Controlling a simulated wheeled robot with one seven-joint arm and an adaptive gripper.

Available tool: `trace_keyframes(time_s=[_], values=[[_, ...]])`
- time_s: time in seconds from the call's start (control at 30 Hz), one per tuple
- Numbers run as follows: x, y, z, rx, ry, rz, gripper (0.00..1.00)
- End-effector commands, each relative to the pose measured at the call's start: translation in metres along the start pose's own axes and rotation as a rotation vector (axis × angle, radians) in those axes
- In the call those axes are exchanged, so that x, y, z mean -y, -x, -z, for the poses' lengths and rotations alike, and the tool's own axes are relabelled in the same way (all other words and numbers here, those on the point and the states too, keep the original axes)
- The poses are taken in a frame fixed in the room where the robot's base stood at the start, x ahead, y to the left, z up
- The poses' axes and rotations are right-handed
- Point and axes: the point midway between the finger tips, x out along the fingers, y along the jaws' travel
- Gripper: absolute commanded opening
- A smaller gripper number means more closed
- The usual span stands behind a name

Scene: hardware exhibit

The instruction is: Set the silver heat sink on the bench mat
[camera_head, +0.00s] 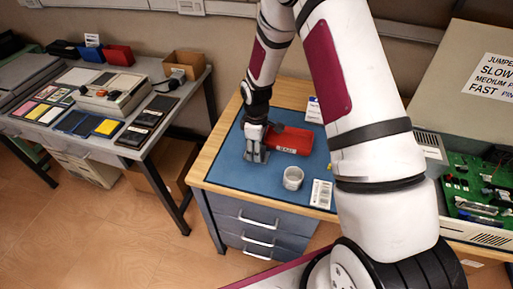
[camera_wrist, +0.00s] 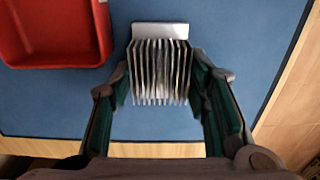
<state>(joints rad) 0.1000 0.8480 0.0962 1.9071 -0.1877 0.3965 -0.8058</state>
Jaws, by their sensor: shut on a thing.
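The silver heat sink (camera_wrist: 160,62), a finned block with a flat pale plate at its far edge, is between the two fingers of my gripper (camera_wrist: 163,88). The fingers are shut on its left and right sides. In the head view my gripper (camera_head: 256,148) is low over the left part of the blue bench mat (camera_head: 240,180), with the grey heat sink (camera_head: 257,157) at its fingertips. The mat also fills most of the wrist view (camera_wrist: 245,35). The heat sink is at or just above the mat; I cannot tell whether it touches.
A red bin (camera_head: 290,141) lies just right of my gripper. A pale cup (camera_head: 293,178) and a white label card (camera_head: 321,194) are nearer the front. An open case with a green circuit board (camera_head: 475,187) stands at the right. The mat's front left is clear.

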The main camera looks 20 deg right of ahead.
Motion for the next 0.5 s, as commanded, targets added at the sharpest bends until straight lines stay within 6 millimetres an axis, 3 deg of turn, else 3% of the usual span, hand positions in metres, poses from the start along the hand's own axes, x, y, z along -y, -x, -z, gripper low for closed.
trace_keyframes(time_s=[0.3,0.33,0.4,0.5], values=[[-0.0007,-0.0026,0.0005,-0.001,0.000,-0.001,0.27],[-0.0005,-0.0020,0.0004,-0.001,0.000,-0.001,0.50],[-0.0004,-0.0018,0.0003,-0.001,0.000,-0.001,0.63],[-0.0004,-0.0016,0.0003,-0.001,0.000,-0.001,0.63]])
